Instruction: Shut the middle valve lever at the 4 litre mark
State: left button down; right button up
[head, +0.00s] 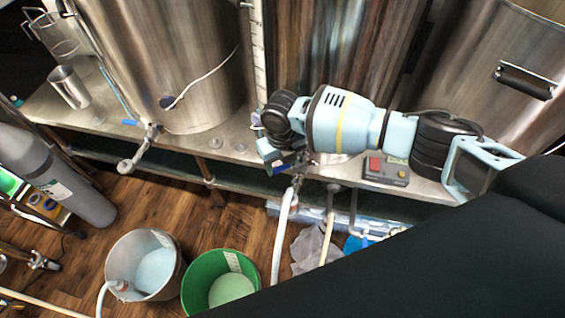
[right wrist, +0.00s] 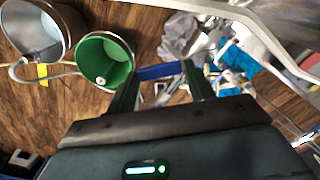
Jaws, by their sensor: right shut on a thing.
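My right gripper (head: 283,160) is at the front of the steel bench, in front of the middle kettle (head: 340,50). In the right wrist view, a blue valve lever (right wrist: 160,71) lies crosswise between its two fingers (right wrist: 160,88), and the gripper is shut on it. In the head view the gripper largely hides the lever and valve body. A white hose (head: 284,220) hangs below the valve. A white marked scale (head: 258,50) stands upright left of the middle kettle; I cannot read its level. My left gripper is not in view.
A green bucket (head: 240,259) and a grey bucket (head: 119,257) with pale liquid stand on the wooden floor. A control box (head: 386,171) with a red button sits on the bench right of the gripper. Another valve (head: 150,132) is at the left kettle (head: 185,60).

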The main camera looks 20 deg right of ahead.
aim_at(281, 167)
jog(key=o, duration=1.4)
notch_tip(281, 167, up, 7)
jog(key=shift+f+p, duration=0.15)
jog(key=shift+p, duration=0.2)
jog(key=shift+r, duration=0.55)
jog(key=shift+s, duration=0.1)
